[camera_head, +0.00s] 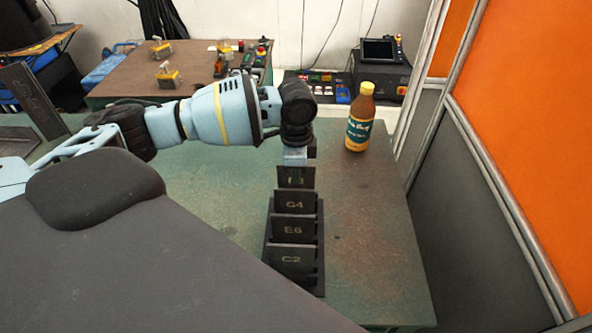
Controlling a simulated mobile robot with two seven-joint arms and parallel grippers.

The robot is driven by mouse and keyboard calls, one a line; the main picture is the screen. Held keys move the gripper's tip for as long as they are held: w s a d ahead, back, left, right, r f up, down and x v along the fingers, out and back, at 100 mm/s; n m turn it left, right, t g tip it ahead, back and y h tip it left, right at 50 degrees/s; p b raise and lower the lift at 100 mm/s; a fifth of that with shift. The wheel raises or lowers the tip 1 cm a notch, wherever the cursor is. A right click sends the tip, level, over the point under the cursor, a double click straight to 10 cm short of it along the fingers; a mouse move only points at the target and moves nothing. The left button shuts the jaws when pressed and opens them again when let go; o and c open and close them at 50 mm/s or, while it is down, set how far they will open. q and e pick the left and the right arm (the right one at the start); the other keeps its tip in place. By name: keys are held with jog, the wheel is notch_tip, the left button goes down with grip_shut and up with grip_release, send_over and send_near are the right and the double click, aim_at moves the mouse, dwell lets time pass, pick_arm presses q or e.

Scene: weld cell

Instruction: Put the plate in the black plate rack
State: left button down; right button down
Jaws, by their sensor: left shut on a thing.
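The black plate rack (319,277) stands on the green table, right of the middle. Dark plates marked G4 (295,204), E6 (293,229) and C2 (292,258) stand upright in it, one behind the other. My left gripper (295,158) points down at the rack's far end, shut on the top of a dark plate (296,177). This plate is upright behind the G4 plate, which hides its lower part. I cannot tell whether it is seated in a slot. My right gripper is not in view.
A bottle (360,118) with a green label stands on the green table (375,215), right of and behind the rack. A dark upright panel (34,100) is at the far left. A brown table (130,79) with small devices is behind. An orange-and-grey partition (530,120) bounds the right side.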

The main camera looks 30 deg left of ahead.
pick_arm(q)
jog(key=shift+f, duration=0.2)
dwell(0.6)
jog(key=c, duration=1.5)
grip_release()
jog(key=shift+f, duration=0.1)
jog(key=shift+r+p, duration=0.3)
jog(key=shift+r, duration=3.7)
jog(key=shift+d+f, duration=0.1)
